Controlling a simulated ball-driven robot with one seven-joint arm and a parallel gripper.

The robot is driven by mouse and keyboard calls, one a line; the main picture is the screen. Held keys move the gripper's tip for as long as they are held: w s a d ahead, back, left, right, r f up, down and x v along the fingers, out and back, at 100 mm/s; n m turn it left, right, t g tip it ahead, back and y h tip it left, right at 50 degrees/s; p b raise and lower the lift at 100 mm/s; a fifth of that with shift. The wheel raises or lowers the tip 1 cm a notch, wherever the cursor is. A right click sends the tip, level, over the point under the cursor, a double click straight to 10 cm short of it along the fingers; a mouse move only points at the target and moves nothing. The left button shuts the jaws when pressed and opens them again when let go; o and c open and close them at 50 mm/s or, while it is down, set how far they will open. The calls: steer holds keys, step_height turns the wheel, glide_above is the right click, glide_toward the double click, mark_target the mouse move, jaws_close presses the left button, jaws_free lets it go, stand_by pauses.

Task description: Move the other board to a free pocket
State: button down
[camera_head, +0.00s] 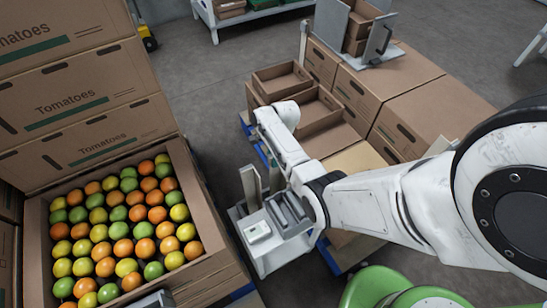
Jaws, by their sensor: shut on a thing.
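My white arm reaches in from the right, and its last visible links end over the open cartons in the middle. I cannot make out the gripper's fingers or anything between them. A small white stand (277,263) is below the arm. On it is a grey slotted rack (291,214), partly covered by my arm. A grey upright board (250,188) stands at the stand's back left. A second narrow grey upright piece (276,179) shows beside my arm. I cannot tell which pockets are free.
A carton of mixed tomatoes (202,267) stands left, before stacked tomato cartons (85,100). Open empty cartons (283,80) and closed cartons (415,100) fill the middle and right. Grey upright panels (378,42) stand on top. A green rounded object (370,285) is at the bottom.

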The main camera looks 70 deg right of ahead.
steer(key=c, duration=0.8)
jaws_free()
steer(key=shift+r, duration=0.15)
step_height(320, 180, up, 8)
steer(key=p, duration=0.8)
stand_by(0.4)
